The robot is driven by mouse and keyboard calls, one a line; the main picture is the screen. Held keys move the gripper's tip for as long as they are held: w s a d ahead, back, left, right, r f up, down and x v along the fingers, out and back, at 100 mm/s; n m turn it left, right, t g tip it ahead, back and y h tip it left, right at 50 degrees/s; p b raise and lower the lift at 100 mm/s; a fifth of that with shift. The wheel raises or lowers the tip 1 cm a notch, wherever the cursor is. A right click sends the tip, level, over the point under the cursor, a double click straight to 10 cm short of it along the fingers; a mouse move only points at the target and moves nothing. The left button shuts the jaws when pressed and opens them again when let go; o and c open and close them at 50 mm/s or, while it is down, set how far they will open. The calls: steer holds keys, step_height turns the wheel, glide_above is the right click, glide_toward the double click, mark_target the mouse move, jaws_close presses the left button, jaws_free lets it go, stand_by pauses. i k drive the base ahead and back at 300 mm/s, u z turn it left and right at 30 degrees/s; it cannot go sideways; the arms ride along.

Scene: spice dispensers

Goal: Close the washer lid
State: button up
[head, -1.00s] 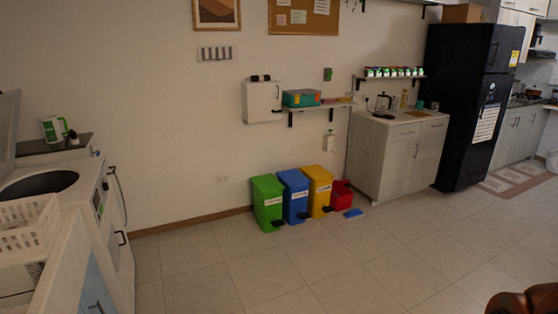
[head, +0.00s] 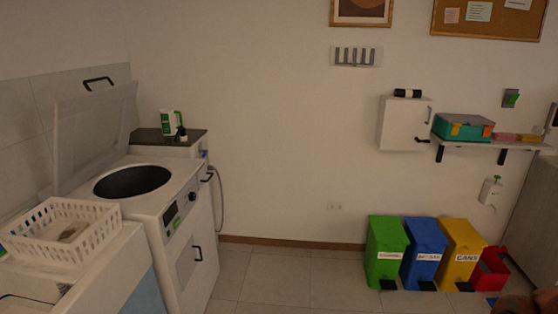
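The washer (head: 192,228) is a white top-loading machine at the left of the head view. Its lid (head: 95,130) is raised, standing up at the back left of the opening. The round dark drum opening (head: 132,181) is uncovered. My gripper is not in view. A small brown shape at the bottom right corner is too cut off to identify.
A white basket (head: 62,238) sits on the counter in front of the washer. A detergent bottle (head: 168,122) stands on a dark-topped cabinet behind it. Green (head: 384,252), blue and yellow bins line the wall. The tiled floor (head: 270,285) between washer and bins is clear.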

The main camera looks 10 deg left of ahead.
mark_target(65, 109)
steer(key=u, duration=0.85)
steer(key=i, duration=0.9)
steer(key=u, duration=0.5)
steer(key=i, duration=1.6)
steer(key=u, duration=0.75)
steer(key=i, duration=0.55)
steer(key=u, duration=0.4)
